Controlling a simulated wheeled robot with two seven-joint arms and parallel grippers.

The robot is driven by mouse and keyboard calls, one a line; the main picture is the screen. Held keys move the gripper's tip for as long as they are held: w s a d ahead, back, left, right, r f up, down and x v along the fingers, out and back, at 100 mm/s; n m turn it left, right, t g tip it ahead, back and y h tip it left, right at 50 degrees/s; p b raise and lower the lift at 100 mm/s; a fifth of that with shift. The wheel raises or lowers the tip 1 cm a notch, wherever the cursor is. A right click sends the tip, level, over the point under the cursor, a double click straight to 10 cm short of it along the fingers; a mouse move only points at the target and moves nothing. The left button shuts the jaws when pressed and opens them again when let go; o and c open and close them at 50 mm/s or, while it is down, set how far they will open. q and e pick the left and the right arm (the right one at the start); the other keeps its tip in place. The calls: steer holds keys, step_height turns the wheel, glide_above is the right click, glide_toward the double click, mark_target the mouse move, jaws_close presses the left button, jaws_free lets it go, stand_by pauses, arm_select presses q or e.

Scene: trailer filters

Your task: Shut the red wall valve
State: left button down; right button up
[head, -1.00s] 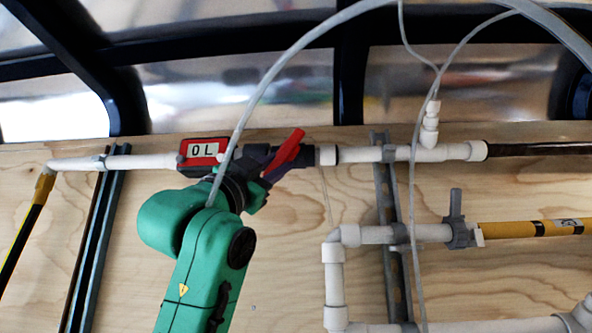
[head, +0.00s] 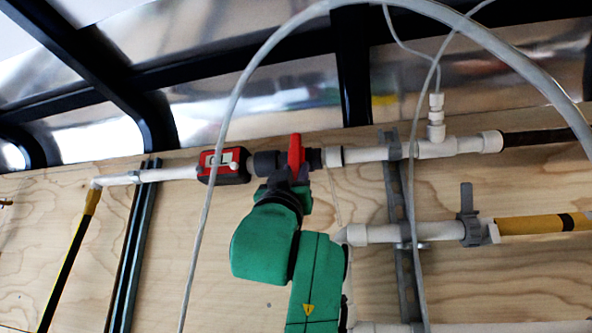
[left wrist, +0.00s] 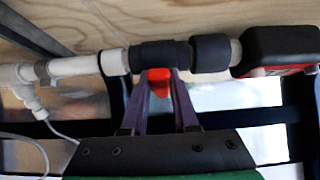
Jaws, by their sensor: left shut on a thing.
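The red valve handle (head: 296,148) sits on a dark valve body (head: 267,163) in the white pipe along the wall. In the head view the handle stands roughly across the pipe. My left gripper (head: 289,177) is at the handle from below, its fingertips partly hidden by its own wrist. In the left wrist view the purple fingers lie on both sides of the red handle (left wrist: 158,81) and are shut on it. My right gripper is in neither view.
A red meter (head: 224,166) is in the pipe just left of the valve. A lower pipe carries a grey valve (head: 468,215) at the right. A pale hose (head: 236,95) arcs in front of the wall. Bare plywood lies below left.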

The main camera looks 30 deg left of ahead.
arm_select(q)
steer(key=shift+r, duration=0.1)
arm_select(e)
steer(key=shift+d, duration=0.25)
arm_select(q)
steer(key=c, duration=0.8)
jaws_free()
steer(key=shift+c, duration=0.2)
steer(key=shift+o, duration=0.8)
steer(key=shift+w, duration=0.3)
steer(key=b+v, duration=0.8)
steer(key=v, duration=0.6)
steer(key=shift+f, duration=0.4)
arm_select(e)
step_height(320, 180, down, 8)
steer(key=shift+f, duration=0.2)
